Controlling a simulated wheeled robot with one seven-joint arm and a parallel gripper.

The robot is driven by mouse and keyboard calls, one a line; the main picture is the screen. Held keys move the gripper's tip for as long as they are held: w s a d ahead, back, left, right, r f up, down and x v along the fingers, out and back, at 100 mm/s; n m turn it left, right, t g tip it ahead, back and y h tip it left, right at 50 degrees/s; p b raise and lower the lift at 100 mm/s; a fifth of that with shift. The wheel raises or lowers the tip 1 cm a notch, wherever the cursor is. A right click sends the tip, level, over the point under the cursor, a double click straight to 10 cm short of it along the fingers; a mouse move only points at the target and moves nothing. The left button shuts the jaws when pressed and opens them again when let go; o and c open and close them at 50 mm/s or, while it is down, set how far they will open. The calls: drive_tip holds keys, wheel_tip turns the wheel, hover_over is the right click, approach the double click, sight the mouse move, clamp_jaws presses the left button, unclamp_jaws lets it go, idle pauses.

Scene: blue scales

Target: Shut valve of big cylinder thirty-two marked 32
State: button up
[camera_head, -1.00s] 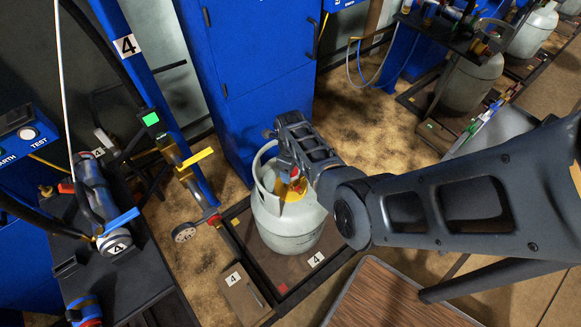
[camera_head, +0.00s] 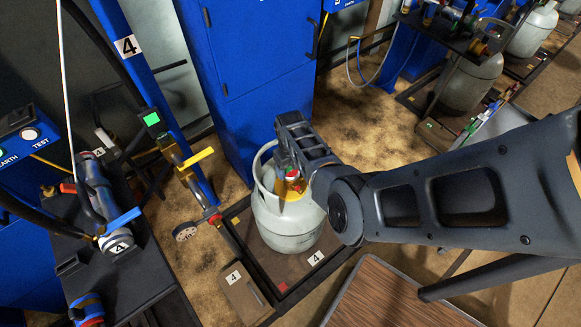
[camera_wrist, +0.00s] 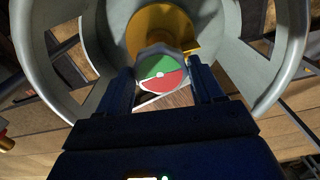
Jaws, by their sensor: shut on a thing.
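A big pale grey-white cylinder (camera_head: 283,230) stands upright on a scale platform, with an open collar around its yellow valve (camera_head: 297,189). The nearby labels read 4; I see no 32. In the wrist view the valve knob (camera_wrist: 161,72) has a half green, half red face, with the yellow valve body (camera_wrist: 155,30) behind it. My gripper (camera_wrist: 161,82) has one finger on each side of the knob, inside the collar (camera_wrist: 285,50), and is shut on it. In the head view my gripper (camera_head: 288,178) reaches into the collar, and my wrist hides part of the valve.
The scale platform (camera_head: 318,268) bears a 4 label. A blue post with a yellow-handled valve (camera_head: 196,158) and a gauge (camera_head: 185,231) stands to the left. A blue cabinet (camera_head: 265,60) rises behind. A wooden-topped table (camera_head: 385,300) is at the front.

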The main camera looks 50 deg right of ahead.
sight(291, 170)
idle(0.3)
drive_tip(key=o, duration=1)
drive_tip(key=shift+o, duration=0.2)
drive_tip(key=shift+r+p, duration=0.85)
drive_tip(key=shift+r, duration=3.05)
drive_tip(key=shift+s, duration=0.1)
